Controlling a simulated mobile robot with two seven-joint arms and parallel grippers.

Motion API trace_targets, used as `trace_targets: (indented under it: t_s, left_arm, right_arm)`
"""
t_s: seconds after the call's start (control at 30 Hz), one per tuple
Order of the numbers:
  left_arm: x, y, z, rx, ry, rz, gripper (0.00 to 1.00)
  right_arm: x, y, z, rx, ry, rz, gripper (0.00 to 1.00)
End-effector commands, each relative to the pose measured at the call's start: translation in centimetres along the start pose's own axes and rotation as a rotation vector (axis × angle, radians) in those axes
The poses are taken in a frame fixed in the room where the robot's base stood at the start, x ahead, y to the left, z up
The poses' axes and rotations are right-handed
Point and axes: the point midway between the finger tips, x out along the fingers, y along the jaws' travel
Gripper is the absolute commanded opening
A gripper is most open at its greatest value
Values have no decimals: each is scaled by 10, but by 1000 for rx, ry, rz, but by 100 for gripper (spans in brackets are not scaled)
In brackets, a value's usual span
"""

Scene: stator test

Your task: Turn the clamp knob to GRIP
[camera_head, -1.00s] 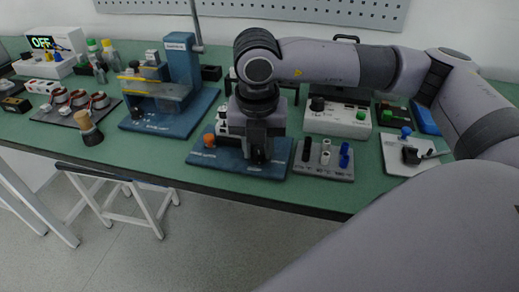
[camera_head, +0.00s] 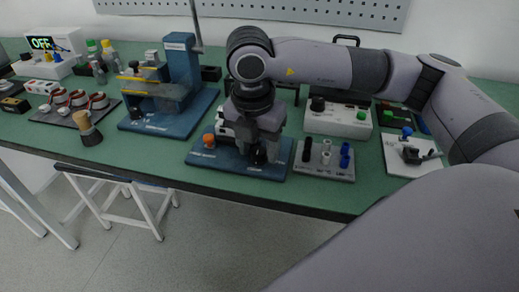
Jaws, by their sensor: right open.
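The clamp fixture is a blue base plate (camera_head: 205,158) near the front edge of the bench, with an orange knob (camera_head: 209,140) at its left. A dark knob (camera_head: 259,156) sits at the plate's front right. My right gripper (camera_head: 258,150) points down over that dark knob, with its fingers around or just beside it; I cannot tell whether they touch it. The gripper is open. It hides most of the fixture's middle, and any lettering on the plate is too small to read. My left gripper is out of view.
A grey block with several black, white and blue pegs (camera_head: 325,172) stands close to the right of the fixture. A white box with a green button (camera_head: 340,122) is behind it. A blue press (camera_head: 180,75) stands to the left. Bare green bench (camera_head: 135,163) lies front left.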

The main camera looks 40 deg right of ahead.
Motion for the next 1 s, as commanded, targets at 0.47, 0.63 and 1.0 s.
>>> trace_targets:
  t_s: [0.47,0.63,1.0]
  left_arm:
    - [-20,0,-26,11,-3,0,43]
    - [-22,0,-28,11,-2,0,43]
    - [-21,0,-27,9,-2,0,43]
  right_arm:
    - [-55,0,8,0,-1,2,53]
    - [-61,0,9,-1,0,0,53]
    - [-60,0,9,-1,0,1,53]
